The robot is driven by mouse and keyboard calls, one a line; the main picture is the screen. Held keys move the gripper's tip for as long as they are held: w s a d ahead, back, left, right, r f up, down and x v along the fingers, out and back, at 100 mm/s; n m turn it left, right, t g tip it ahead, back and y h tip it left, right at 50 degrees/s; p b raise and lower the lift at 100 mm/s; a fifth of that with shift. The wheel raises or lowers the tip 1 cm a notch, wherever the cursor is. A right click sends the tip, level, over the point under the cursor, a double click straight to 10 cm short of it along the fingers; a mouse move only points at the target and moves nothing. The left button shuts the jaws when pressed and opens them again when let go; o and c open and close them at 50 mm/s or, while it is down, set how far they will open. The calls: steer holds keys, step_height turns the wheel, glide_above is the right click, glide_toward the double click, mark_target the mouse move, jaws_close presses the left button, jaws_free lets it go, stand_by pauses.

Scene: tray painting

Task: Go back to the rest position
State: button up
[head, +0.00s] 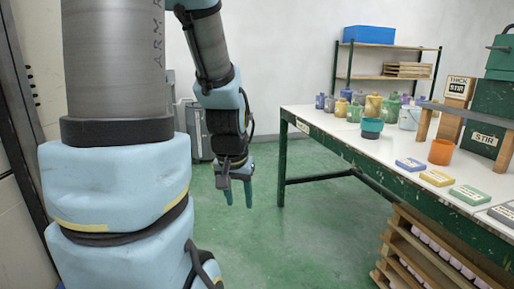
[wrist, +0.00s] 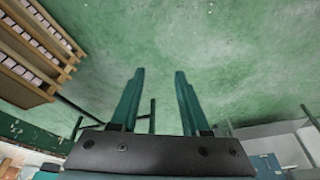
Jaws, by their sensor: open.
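My gripper (head: 238,193) hangs from my arm over the green floor, to the left of the workbench in the head view. Its two teal fingers point down.
The workbench (head: 330,126) on the right holds several jars, an orange cup (head: 441,152) and coloured blocks. A wooden rack (head: 400,262) stands below its near end. A shelf with a blue bin (head: 369,34) is behind. The floor (head: 262,245) around my gripper is clear.

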steer(key=s+a+f+n+g, duration=0.1)
steer(key=s+a+n+g, duration=0.1)
steer(key=s+a, duration=0.15)
step_height(320, 180, up, 21)
steer(key=d+p, duration=0.1)
steer(key=p, duration=2)
steer(key=shift+s+m, duration=0.2)
steer(key=shift+m, duration=0.1)
steer(key=shift+d, duration=0.2)
